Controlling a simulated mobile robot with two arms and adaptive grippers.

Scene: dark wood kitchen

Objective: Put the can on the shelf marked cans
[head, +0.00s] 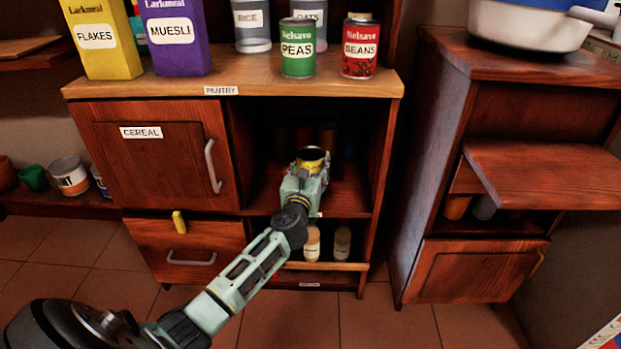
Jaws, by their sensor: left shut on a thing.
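My left arm reaches into the upper open compartment (350,190) of the pantry cabinet. My left gripper (309,168) is shut on a can with a yellow label (311,155), which is upright or nearly so, its lower part hidden by the gripper. I cannot tell whether the can touches the shelf board. Some dim cans (327,134) stand behind it at the back. A green peas can (297,52) and a red beans can (360,50) stand on the cabinet top. My right gripper is out of view.
The CEREAL door (155,165) is closed beside the compartment. Pale bottles (342,243) stand on the lower shelf. Flakes (103,45) and muesli (176,45) boxes stand on top. Another cabinet with a projecting board (545,175) stands at right. A label (310,284) below is unreadable.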

